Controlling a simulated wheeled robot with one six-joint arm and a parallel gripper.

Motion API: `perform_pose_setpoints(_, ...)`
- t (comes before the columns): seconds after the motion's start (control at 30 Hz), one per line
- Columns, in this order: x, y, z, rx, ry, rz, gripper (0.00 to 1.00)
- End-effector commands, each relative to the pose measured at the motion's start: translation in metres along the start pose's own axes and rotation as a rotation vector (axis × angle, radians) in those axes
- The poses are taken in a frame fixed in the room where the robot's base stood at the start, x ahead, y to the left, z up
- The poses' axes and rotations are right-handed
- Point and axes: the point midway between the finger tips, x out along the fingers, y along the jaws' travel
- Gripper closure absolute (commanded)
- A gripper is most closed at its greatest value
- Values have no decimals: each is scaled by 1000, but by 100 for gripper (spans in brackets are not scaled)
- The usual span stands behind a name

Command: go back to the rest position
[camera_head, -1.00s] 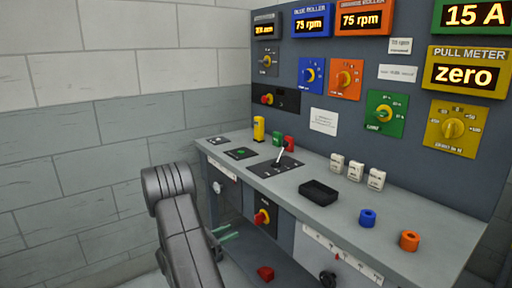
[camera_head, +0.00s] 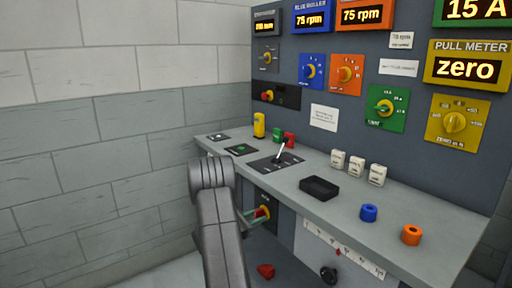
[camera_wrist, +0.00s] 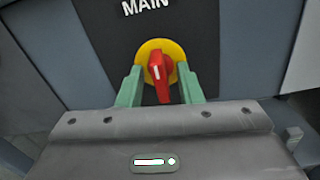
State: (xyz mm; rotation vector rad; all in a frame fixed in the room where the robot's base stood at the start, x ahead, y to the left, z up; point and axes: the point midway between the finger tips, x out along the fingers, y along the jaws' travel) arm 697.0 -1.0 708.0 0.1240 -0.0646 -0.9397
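The red-handled MAIN rotary switch (camera_wrist: 157,70) sits on a yellow round plate (camera_wrist: 173,50) in the middle of the wrist view. My gripper (camera_wrist: 160,84) has its two green fingers apart, one on each side of the red handle, with gaps showing between them and it. Whether the fingertips touch the yellow plate I cannot tell. In the head view my gripper (camera_head: 251,216) is below the bench's front edge, at the red and yellow switch (camera_head: 263,211), which it partly covers. My grey arm reaches up from the bottom of the picture.
The grey bench (camera_head: 335,215) carries a black tray (camera_head: 319,188), a blue ring (camera_head: 368,213), an orange ring (camera_head: 412,235) and a lever (camera_head: 282,150). A red object (camera_head: 266,271) lies low beneath. A pale block wall (camera_head: 90,150) stands at the left.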

Motion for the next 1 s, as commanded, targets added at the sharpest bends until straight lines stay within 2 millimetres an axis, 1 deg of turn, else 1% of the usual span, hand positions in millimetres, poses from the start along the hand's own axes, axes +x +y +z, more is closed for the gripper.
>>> perform_pose_setpoints(0.1,0,0,-3,102,0,-1,67)
perform_pose_setpoints(0.6,0,0,-1,521,0,-1,67)
perform_pose_setpoints(0.8,0,1,0,614,0,-1,67)
perform_pose_setpoints(1.0,0,1,0,641,1,-1,67)
